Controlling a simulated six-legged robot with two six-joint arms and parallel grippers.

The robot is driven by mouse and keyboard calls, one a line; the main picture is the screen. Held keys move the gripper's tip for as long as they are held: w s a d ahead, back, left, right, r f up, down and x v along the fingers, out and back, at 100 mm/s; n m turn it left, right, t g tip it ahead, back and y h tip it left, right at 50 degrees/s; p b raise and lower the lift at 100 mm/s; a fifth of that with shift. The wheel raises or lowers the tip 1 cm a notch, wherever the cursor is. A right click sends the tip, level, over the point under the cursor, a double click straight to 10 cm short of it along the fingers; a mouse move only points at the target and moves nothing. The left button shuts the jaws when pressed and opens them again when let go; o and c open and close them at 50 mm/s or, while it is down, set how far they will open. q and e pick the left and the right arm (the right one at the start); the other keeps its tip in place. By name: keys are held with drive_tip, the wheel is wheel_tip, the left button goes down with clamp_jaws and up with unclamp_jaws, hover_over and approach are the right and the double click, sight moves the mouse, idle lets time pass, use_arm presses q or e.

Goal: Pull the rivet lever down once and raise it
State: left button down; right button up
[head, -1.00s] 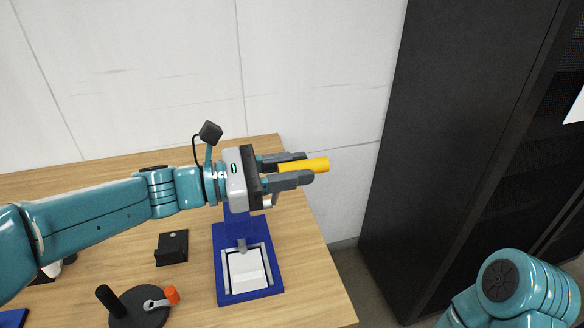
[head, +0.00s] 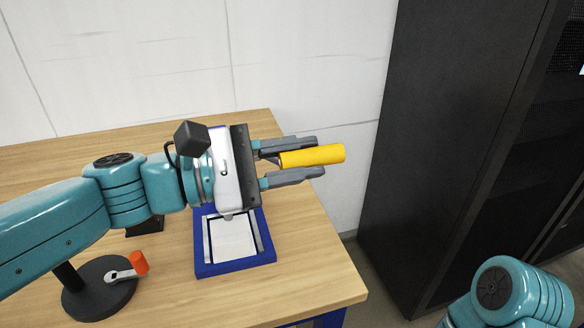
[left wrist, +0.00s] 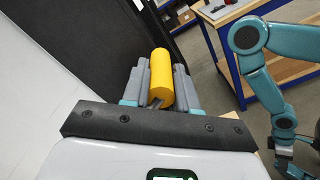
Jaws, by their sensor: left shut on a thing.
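The yellow grip of the rivet lever (head: 312,156) lies between the two grey fingers of my left gripper (head: 318,157), which is shut on it. The grip sticks out past the fingertips. It also shows in the left wrist view (left wrist: 161,75), between the fingers. The rivet press's blue base (head: 238,267) stands on the table below, with a pale plate (head: 232,238) inside its frame. My left gripper and wrist hide the upper press and the rest of the lever. In the left wrist view, the end of my right arm (left wrist: 288,155) hangs at the lower right; its jaws are unclear.
A black round stand (head: 95,290) with a wrench (head: 122,275) and an orange-red piece (head: 139,262) is left of the press. A tall black cabinet (head: 450,130) stands right of the wooden table (head: 318,265). Another blue-framed table (left wrist: 230,40) shows in the left wrist view.

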use_arm(q)
wheel_tip(320, 180, down, 9)
drive_tip(key=s+m+b, duration=0.2)
drive_tip(key=m+b, duration=0.4)
drive_tip(key=b, duration=0.6)
drive_tip(key=shift+d+b, duration=0.4)
drive_tip(key=shift+s+f, duration=0.1)
drive_tip(key=shift+f, duration=0.1)
drive_tip(key=c, duration=0.9)
unclamp_jaws()
drive_tip(key=shift+a+r, duration=0.1)
drive_tip(key=shift+a, duration=0.05)
drive_tip(key=shift+r, duration=0.1)
